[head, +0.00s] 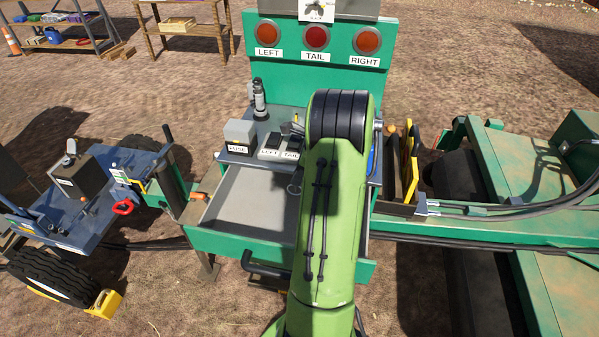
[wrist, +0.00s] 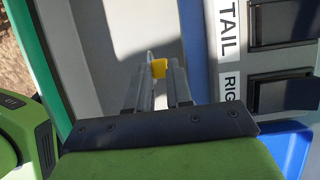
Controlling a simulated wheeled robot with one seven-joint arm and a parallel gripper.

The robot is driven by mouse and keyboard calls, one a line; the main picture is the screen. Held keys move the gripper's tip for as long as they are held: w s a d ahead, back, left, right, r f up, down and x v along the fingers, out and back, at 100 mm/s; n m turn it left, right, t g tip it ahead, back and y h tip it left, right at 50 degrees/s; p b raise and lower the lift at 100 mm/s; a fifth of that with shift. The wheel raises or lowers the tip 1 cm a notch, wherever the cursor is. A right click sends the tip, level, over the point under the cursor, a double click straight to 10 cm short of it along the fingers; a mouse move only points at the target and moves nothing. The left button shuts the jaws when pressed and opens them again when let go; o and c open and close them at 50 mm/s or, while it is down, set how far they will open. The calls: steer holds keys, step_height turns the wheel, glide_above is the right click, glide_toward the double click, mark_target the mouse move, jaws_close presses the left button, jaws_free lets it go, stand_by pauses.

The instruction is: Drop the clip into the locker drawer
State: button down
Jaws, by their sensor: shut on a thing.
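The locker drawer (head: 225,245) is pulled open below the green panel, with a grey inside and a green front. My arm covers its right part in the head view. In the wrist view, my gripper (wrist: 158,75) is shut on a small yellow piece, which I take to be the clip (wrist: 159,67), held at the fingertips. The grey drawer inside (wrist: 105,25) shows behind the fingers, so the gripper appears above the drawer's right part; its exact height is unclear. The fingers and clip are hidden or not clear in the head view.
A worktop with a FUSE box (head: 239,132) and LEFT and TAIL switches (head: 271,144) stands behind the drawer. The TAIL switch (wrist: 283,22) is close right in the wrist view. A green panel (head: 335,68) with red lamps rises behind. The drawer's left part is clear.

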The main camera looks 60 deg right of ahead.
steer(key=shift+s+a, duration=0.15)
steer(key=c, duration=0.9)
jaws_free()
steer(key=shift+c, duration=0.2)
steer(key=p+v, duration=0.5)
steer(key=v, duration=1.1)
steer(key=shift+f, duration=0.1)
steer(key=shift+a, duration=0.1)
